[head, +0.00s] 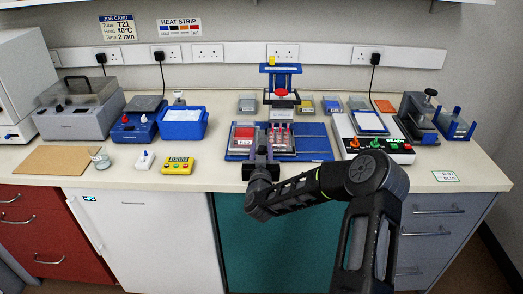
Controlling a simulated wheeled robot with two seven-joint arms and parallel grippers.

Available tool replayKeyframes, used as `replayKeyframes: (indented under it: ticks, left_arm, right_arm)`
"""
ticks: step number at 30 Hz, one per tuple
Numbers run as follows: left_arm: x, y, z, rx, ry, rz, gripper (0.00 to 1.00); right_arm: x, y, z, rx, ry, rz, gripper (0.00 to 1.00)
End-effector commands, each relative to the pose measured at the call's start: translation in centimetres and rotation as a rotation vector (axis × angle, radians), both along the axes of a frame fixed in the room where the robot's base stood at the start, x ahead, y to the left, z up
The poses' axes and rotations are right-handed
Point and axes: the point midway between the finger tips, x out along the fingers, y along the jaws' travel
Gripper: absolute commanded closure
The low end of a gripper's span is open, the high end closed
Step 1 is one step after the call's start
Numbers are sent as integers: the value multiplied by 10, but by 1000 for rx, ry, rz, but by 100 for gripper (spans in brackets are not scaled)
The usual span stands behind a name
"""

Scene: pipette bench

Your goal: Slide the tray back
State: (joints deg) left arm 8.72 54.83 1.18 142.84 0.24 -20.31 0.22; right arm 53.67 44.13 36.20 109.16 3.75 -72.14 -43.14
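A blue tray (318,153) lies flat on the middle of the bench, near its front. It bears a red-topped box (244,135) on its left and a rack of small tubes (280,135) in its middle. A blue and white press (281,82) with a red knob stands just behind or over the tray. My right gripper (261,142) points away from me over the tray's front, between the box and the rack. Whether it touches the tray or holds anything is too small to tell. Its finger gap is not clear. My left gripper is out of view.
A white unit with coloured knobs (394,147) stands right of the tray. A yellow timer (179,165), white switch (145,161) and blue bin (184,116) are left. Small labelled bins flank the press. Bare bench lies between timer and tray.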

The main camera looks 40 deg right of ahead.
Motion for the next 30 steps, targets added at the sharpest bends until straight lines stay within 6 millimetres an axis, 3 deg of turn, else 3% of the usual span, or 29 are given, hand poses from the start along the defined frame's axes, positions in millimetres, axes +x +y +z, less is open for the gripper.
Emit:
replayKeyframes:
  ticks: [13, 30]
  left_arm:
    - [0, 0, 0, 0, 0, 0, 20]
    - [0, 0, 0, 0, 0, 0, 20]
  right_arm:
    - [0, 0, 0, 0, 0, 0, 100]
    - [0, 0, 0, 0, 0, 0, 100]
